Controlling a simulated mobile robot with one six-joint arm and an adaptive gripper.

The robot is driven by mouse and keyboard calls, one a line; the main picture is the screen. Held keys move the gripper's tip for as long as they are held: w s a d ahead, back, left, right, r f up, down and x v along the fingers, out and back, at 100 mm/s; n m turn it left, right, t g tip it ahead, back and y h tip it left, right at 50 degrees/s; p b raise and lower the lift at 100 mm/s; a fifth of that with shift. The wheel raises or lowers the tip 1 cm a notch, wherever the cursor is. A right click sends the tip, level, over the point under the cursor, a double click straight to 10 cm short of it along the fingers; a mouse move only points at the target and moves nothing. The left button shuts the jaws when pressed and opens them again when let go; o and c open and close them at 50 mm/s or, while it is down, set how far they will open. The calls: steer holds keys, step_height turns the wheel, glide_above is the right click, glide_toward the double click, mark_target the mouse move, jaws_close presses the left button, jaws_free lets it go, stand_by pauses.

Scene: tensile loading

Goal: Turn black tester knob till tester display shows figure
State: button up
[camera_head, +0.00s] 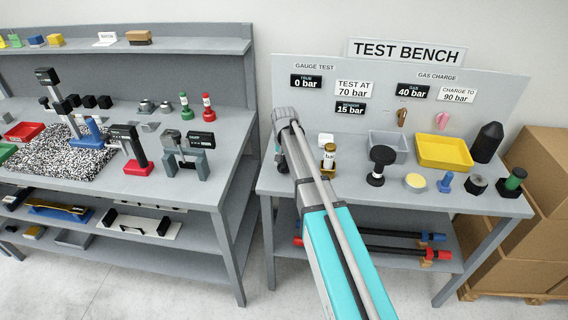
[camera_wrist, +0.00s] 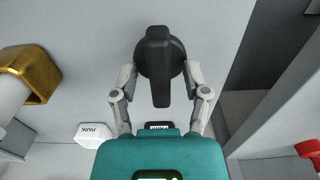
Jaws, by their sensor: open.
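The black tester knob (camera_wrist: 160,60) is round with a raised bar handle and shows in the wrist view. The bar lies lengthwise up the picture. My gripper (camera_wrist: 161,76) is open, with one finger on each side of the knob's bar; whether they touch it I cannot tell. In the head view my gripper (camera_head: 279,160) is at the left end of the test bench, and my arm hides the knob. The black display (camera_head: 305,81) on the back panel reads "TRUE 0 bar".
A gold fitting (camera_wrist: 40,75) is left of the knob in the wrist view; a white PARK label (camera_wrist: 95,132) lies below. The bench edge and a dark gap (camera_wrist: 255,80) are to the right. A yellow tray (camera_head: 444,153) and a black knobbed post (camera_head: 381,165) stand farther right.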

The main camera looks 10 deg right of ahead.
jaws_close()
